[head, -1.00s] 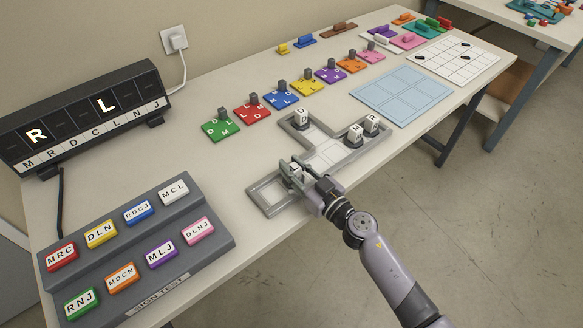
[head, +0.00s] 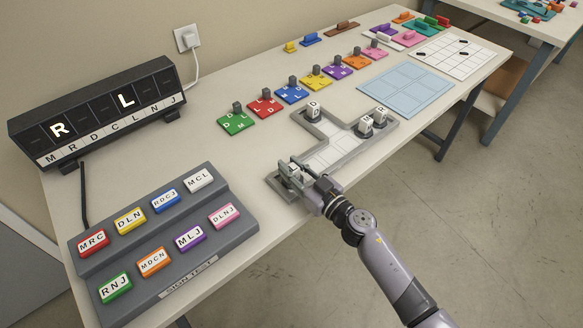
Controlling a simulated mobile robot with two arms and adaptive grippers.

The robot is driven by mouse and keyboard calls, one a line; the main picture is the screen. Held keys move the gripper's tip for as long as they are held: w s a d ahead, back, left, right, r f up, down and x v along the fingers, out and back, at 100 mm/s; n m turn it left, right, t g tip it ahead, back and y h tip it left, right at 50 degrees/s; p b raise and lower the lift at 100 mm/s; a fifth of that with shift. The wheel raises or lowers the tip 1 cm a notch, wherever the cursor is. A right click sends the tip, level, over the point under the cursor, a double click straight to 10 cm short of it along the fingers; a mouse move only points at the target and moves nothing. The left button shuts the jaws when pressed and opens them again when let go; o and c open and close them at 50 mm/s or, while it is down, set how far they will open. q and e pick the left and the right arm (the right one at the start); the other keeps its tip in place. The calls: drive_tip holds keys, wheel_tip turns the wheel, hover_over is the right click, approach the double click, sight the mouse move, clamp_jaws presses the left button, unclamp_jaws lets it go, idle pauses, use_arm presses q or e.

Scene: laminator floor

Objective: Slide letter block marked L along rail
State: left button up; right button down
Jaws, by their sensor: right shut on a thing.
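The grey-walled rail track (head: 340,153) lies on the table with a white floor and a bent shape. My right gripper (head: 292,171) is shut on a small white letter block (head: 295,169) at the track's near left end. The fingers cover most of this block, and I cannot read its letter. A block marked D (head: 313,109) stands in the track's upper left corner. Two more blocks, one that looks like M (head: 365,125) and one like R (head: 380,117), stand side by side in the right arm. My left gripper is out of view.
A black sign (head: 95,112) with R and L lit stands at the left. A grey panel of coloured buttons (head: 160,240) is left of the track. Coloured letter tiles (head: 237,122) and a light blue mat (head: 405,90) lie behind it.

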drive_tip(key=c, duration=1.3)
unclamp_jaws()
drive_tip(key=shift+s+d+f, duration=0.1)
drive_tip(key=shift+s+d, duration=0.3)
drive_tip(key=v, duration=1.1)
drive_tip(key=shift+a, duration=0.1)
